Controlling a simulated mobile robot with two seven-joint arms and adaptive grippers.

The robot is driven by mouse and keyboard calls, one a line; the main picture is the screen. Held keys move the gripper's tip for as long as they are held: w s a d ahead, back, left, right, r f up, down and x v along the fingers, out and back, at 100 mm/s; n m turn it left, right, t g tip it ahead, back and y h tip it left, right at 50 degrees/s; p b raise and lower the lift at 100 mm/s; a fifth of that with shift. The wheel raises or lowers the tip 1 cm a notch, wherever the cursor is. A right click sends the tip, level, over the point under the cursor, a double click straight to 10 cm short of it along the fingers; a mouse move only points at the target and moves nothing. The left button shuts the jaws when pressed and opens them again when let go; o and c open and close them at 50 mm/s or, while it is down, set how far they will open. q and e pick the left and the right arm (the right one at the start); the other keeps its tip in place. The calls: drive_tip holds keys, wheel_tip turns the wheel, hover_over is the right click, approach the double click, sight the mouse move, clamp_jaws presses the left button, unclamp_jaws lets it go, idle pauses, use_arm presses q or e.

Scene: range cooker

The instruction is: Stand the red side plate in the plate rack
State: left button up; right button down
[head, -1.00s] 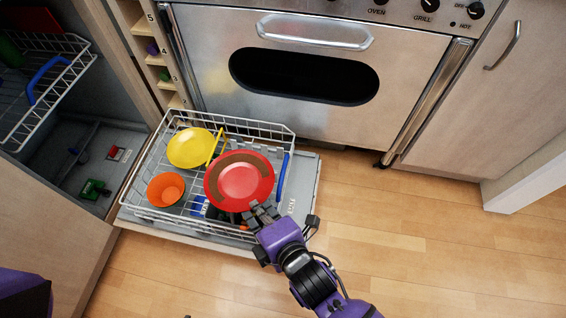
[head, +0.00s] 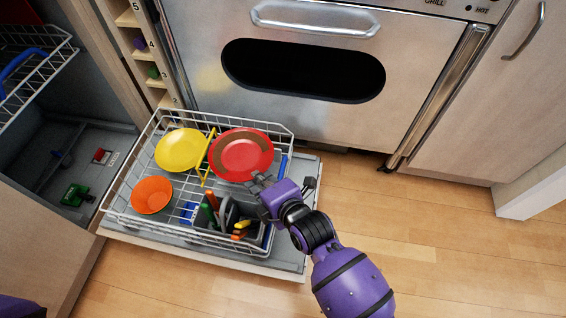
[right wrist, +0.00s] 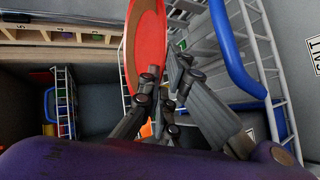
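The red side plate (head: 241,155) is over the back right part of the pulled-out white wire rack (head: 128,190). My right gripper (head: 262,183) is at its near right edge, with the fingers closed on the rim. In the right wrist view the red plate (right wrist: 146,45) shows nearly edge-on, its rim between the fingertips (right wrist: 163,75) of my right gripper. I cannot tell whether the plate touches the rack's wires. My left gripper is not in view; only a bit of purple arm shows at the bottom left.
A yellow plate (head: 178,150) and an orange bowl (head: 151,195) are in the rack's left half. A yellow bar (head: 206,160) stands beside the red plate. A grey cutlery basket (head: 230,213) is in front. The oven (head: 300,110) stands behind; floor at right is clear.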

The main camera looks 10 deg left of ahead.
drive_tip(key=f+b, duration=0.1)
drive_tip(key=f, duration=0.2)
drive_tip(key=shift+w+f+b, duration=0.35)
drive_tip(key=shift+w, duration=0.05)
drive_tip(key=shift+f, duration=0.5)
drive_tip(key=shift+f, duration=0.1)
